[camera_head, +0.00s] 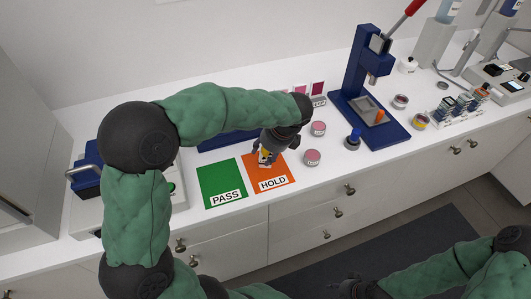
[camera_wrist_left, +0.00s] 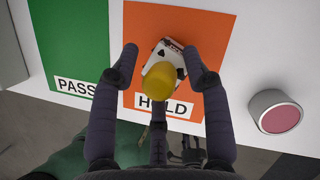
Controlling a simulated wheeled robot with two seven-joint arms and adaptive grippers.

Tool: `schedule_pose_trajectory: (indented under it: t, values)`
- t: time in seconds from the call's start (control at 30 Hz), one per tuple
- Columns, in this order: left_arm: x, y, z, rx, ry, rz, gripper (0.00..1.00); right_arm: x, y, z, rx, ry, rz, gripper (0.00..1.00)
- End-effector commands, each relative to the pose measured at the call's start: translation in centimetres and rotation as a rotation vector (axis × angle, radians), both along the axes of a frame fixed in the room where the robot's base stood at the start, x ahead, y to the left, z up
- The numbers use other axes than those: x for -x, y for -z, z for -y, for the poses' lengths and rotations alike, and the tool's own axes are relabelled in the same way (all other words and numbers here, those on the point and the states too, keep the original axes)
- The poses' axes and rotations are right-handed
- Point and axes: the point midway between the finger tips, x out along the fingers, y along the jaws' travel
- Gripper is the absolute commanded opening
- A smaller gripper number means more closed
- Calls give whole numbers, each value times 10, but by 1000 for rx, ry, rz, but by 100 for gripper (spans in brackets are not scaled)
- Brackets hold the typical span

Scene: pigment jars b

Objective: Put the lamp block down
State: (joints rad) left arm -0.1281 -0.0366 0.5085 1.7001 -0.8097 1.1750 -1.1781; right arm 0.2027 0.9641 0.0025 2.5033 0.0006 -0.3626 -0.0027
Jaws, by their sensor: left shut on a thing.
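The lamp block (camera_wrist_left: 164,70) is a pale block with dark marks and a rounded yellow top. It is in my left gripper (camera_wrist_left: 160,62), which is shut on it. In the head view, part of the lamp block (camera_head: 265,154) shows below the left gripper (camera_head: 267,147), over the orange HOLD card (camera_head: 281,170). The orange HOLD card also shows in the left wrist view (camera_wrist_left: 215,30). I cannot tell whether the block touches the card. My right gripper (camera_head: 352,287) is low at the front, away from the counter, and its jaws are unclear.
The green PASS card (camera_head: 216,177) lies left of the HOLD card. A pink-topped jar (camera_head: 312,158) stands just right of it, with another (camera_head: 319,128) behind. A blue press (camera_head: 374,115) and a blue-topped item (camera_head: 353,141) stand farther right. The front counter edge is close.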

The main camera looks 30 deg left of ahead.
Motion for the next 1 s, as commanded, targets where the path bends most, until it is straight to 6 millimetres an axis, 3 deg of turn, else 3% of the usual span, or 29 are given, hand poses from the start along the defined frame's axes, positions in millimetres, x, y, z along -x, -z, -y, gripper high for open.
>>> schedule_pose_trajectory:
  t: [0.2, 0.23, 0.3, 0.73, 1.0]
  values:
    - [0, 2, 0, 0, 0, 0, 0, 0, -1, 0, 0, 0, 1, 40]
    - [0, 2, 0, 0, 0, 0, 53, 0, -1, 0, 0, 0, 1, 40]
    - [0, 2, 0, 0, 0, 0, 72, 0, -1, 0, 0, 0, 1, 40]
    - [0, -4, 1, 0, 0, 1, 72, 0, -2, 0, 0, 0, 0, 40]
    - [1, -47, 17, 0, 2, 3, 72, 0, -24, 0, 0, 0, 0, 40]
